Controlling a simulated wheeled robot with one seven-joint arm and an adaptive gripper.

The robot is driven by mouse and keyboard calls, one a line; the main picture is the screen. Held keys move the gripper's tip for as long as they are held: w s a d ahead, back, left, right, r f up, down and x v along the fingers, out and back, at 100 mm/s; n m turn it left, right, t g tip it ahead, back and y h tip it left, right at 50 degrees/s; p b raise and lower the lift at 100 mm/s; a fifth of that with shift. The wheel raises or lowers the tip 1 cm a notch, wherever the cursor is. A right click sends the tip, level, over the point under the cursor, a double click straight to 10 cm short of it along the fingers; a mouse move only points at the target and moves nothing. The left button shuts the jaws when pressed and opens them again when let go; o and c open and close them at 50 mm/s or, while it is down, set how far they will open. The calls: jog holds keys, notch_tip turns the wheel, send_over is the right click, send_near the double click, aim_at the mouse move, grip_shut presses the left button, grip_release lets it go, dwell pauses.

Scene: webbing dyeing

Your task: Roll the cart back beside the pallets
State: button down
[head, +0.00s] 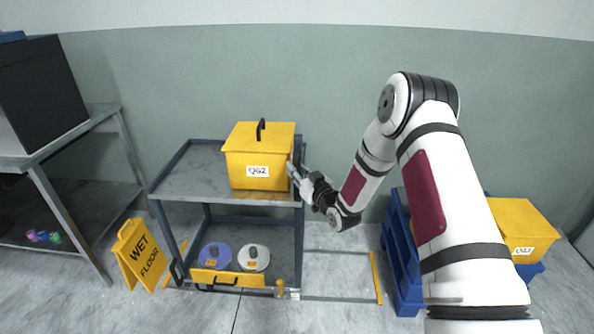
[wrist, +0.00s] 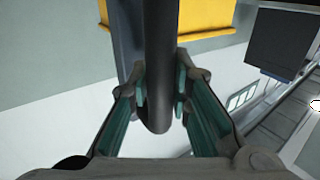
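The grey two-shelf cart (head: 185,185) stands against the wall, left of centre in the head view. A yellow lidded box (head: 258,160) with a black handle sits on its top shelf. Two reels, one purple (head: 216,256) and one pale (head: 252,258), are at its lower level. My gripper (head: 292,172) is at the cart's upper right end. In the wrist view its fingers (wrist: 161,88) close on both sides of a dark bar (wrist: 161,40), apparently the cart's handle. The blue pallets (head: 397,245) are at right, partly hidden behind my arm.
A yellow box (head: 524,230) sits on the pallets. A yellow wet-floor sign (head: 140,254) stands close left of the cart. A grey workbench (head: 98,115) is at far left. Between cart and pallets lies clear floor (head: 335,270) with a yellow line (head: 376,278) near the pallets.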

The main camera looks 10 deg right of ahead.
jog(key=shift+d, duration=0.1)
jog(key=s+d, duration=0.4)
jog(key=d, duration=0.8)
jog(key=s+d+b, duration=0.1)
jog(key=s+d, duration=0.3)
jog(key=d, duration=0.9)
jog(key=s+d+b, duration=0.1)
jog(key=s+d, duration=0.3)
jog(key=d, duration=0.9)
jog(key=shift+s, duration=0.25)
jog(key=shift+d, duration=0.2)
jog(key=c, duration=1.4)
grip_release()
jog(key=shift+c, duration=0.2)
jog(key=v, duration=1.2)
jog(key=shift+r, duration=0.1)
